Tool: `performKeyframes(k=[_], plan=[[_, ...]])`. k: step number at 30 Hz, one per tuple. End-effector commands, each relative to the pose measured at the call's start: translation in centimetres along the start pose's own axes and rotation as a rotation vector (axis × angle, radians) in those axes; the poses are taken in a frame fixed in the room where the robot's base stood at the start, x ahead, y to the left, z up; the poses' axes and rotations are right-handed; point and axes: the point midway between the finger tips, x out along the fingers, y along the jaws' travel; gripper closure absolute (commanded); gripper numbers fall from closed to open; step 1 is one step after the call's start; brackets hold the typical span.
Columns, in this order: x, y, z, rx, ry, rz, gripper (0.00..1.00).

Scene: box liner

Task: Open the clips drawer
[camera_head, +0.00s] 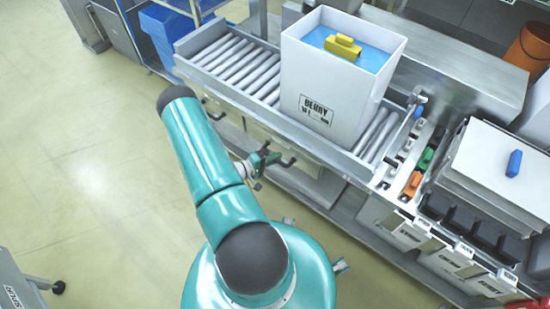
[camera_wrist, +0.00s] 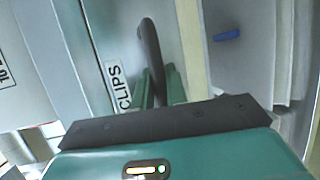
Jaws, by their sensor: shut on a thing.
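In the wrist view the clips drawer has a pale grey front (camera_wrist: 115,35) with a white CLIPS label (camera_wrist: 118,85). Its dark curved bar handle (camera_wrist: 151,45) stands out from the front. My gripper (camera_wrist: 160,88) is shut on the handle, with its green fingers on either side of the bar. In the head view my gripper (camera_head: 262,160) is small, beside the front of the bench below the roller conveyor. The label cannot be read there, and part of my arm hides the area. I cannot tell how far out the drawer is.
A white box (camera_head: 325,105) with a blue liner (camera_head: 378,58) and a yellow piece (camera_head: 343,46) stands on the roller conveyor (camera_head: 235,62). Labelled bins (camera_head: 405,232) hang at the right. A blue object (camera_wrist: 227,35) shows right of the drawer front. Open floor lies left.

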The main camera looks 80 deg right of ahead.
Motion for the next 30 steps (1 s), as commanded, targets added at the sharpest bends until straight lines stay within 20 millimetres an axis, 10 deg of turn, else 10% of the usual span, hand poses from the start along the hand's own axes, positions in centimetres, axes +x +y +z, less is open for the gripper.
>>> performKeyframes(k=[11, 30], plan=[[-5.9, -1.2, 2.2, -0.004, 0.009, 0.000, 1.00], [-21.7, -4.6, 8.8, 0.000, 0.010, 0.000, 1.00]])
